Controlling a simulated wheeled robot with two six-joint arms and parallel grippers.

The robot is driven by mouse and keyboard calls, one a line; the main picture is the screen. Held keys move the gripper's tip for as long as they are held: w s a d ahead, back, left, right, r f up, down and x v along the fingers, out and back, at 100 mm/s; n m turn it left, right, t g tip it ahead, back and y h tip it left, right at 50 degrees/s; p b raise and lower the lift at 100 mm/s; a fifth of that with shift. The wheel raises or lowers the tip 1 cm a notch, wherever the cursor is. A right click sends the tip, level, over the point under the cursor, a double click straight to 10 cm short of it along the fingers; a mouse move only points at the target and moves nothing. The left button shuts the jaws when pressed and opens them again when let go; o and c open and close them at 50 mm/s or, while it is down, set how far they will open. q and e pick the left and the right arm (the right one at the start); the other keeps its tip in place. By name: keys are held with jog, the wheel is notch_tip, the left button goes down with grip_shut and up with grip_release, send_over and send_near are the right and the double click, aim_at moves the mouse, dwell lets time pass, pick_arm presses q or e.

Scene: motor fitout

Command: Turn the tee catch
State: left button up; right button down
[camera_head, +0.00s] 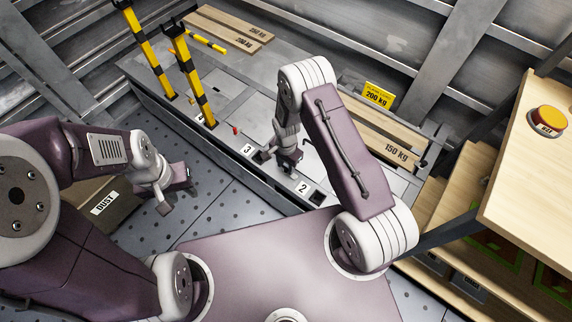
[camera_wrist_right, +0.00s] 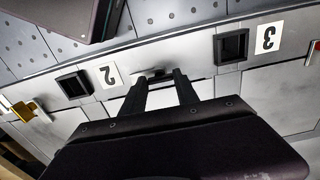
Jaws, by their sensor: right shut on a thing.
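The tee catch (camera_wrist_right: 152,73) is a small dark bar on the grey bench edge, between the labels 2 and 3. In the right wrist view it lies between my right fingertips (camera_wrist_right: 159,76), and my right gripper is shut on it. In the head view my right gripper (camera_head: 288,165) reaches down at the bench edge and hides the catch. The catch's exact angle is hard to tell. My left gripper (camera_head: 179,196) is apart from the bench, over the perforated floor, and its fingers look apart and empty.
Dark square sockets (camera_wrist_right: 73,85) and (camera_wrist_right: 231,46) flank the catch. Yellow-black posts (camera_head: 190,75) stand on the bench at left. A small red part (camera_head: 235,130) stands near label 3 (camera_head: 248,149). A dust box (camera_head: 105,205) is below left. A wooden shelf with a button (camera_head: 548,121) is at right.

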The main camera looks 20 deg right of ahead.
jog(key=c, duration=0.9)
grip_release()
jog(key=shift+r, duration=0.1)
notch_tip(320, 180, up, 8)
jog(key=p, duration=0.3)
jog(key=shift+r, duration=0.45)
